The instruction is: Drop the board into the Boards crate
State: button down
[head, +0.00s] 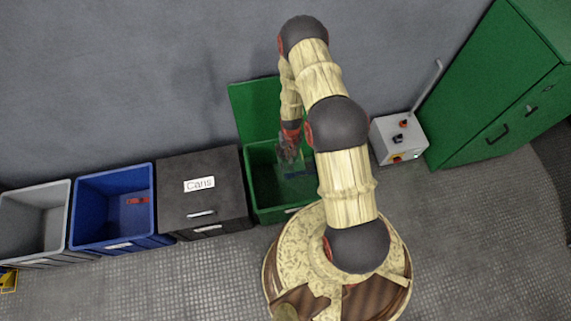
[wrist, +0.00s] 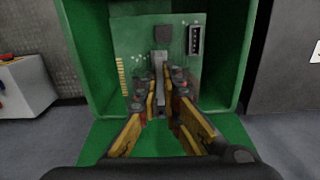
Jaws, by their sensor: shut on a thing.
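The board (wrist: 190,38) is a green circuit board with a dark chip, a dark slotted connector and a gold edge strip. My gripper (wrist: 161,88) is shut on it, with yellow fingers on both sides of a grey part at its middle. In the head view my gripper (head: 288,148) points down into the open green crate (head: 268,214), and the board (head: 291,167) is partly hidden by the fingers. The crate walls surround the board in the wrist view (wrist: 88,50). I cannot tell whether the board touches the crate floor, and the crate's label is not readable.
The crate's green lid (head: 255,108) stands open against the wall. Left of the crate are a closed black Cans box (head: 190,165), an open blue crate (head: 92,205) holding a red item, and a grey crate (head: 30,215). A grey control box (head: 397,138) and green cabinet (head: 500,115) stand right.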

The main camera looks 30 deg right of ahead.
jog(key=shift+s+d+f, duration=0.25)
jog(key=shift+d+f, duration=0.2)
jog(key=shift+f, duration=0.1)
jog(key=shift+s+d+f, duration=0.2)
jog(key=shift+d+f, duration=0.2)
jog(key=shift+f, duration=0.15)
notch_tip(320, 180, down, 6)
jog(key=b, duration=0.3)
jog(key=shift+r, duration=0.15)
jog(key=c, duration=1.9)
grip_release()
jog(key=shift+r, duration=0.1)
notch_tip(320, 180, up, 12)
jog(key=shift+f, duration=0.15)
